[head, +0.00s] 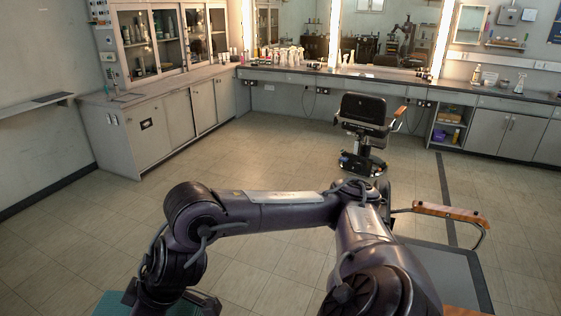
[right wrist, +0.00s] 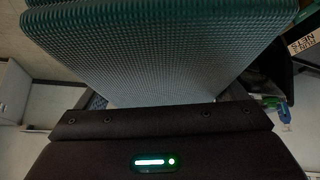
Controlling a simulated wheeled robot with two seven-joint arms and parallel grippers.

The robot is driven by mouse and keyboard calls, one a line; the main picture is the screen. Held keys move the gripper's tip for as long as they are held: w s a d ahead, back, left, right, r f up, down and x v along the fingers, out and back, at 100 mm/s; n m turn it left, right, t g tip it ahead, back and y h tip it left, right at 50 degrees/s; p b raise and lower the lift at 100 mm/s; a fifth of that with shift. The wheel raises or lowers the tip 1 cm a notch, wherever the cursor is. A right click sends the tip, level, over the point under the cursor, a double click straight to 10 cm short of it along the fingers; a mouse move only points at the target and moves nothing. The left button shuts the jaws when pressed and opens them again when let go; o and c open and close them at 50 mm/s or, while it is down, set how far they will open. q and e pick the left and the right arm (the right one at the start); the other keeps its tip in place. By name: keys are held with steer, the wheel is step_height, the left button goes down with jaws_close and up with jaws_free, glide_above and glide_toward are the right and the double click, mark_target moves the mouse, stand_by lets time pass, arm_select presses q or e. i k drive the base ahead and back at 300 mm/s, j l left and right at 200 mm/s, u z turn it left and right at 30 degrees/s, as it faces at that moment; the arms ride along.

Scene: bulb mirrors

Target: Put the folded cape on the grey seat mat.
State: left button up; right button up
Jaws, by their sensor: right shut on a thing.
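The folded cape (right wrist: 155,50) is a teal, ribbed, slab-like bundle filling most of the right wrist view. My right gripper (right wrist: 162,118) is shut on it; the cape hides the fingertips. In the head view, a teal corner of the cape (head: 112,304) shows at the bottom left edge, beside my right wrist. A flat grey surface (head: 440,268) with a dark border lies at the lower right, between wooden armrests and partly behind my arm; it looks like the seat mat, but I cannot tell for sure. My left gripper is out of view.
A wooden armrest (head: 445,211) stands right of my arm. A black swivel chair (head: 363,118) is farther back. Grey cabinets (head: 165,130) line the left wall, and a mirrored counter (head: 350,75) runs along the back. Tiled floor between them is clear.

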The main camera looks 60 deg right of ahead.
mark_target(431, 266)
steer(key=l+z, duration=0.2)
steer(key=z, duration=0.2)
steer(key=i+l+z, duration=0.1)
steer(key=z, duration=0.3)
steer(key=l+z, duration=0.2)
steer(key=z, duration=0.2)
steer(key=i+z, duration=0.15)
steer(key=z, duration=0.25)
steer(key=i+l+z, duration=0.15)
steer(key=z, duration=0.25)
steer(key=i+l+z, duration=0.15)
steer(key=i+z, duration=0.15)
steer(key=i, duration=0.25)
steer(key=i+z, duration=0.3)
steer(key=i, duration=0.3)
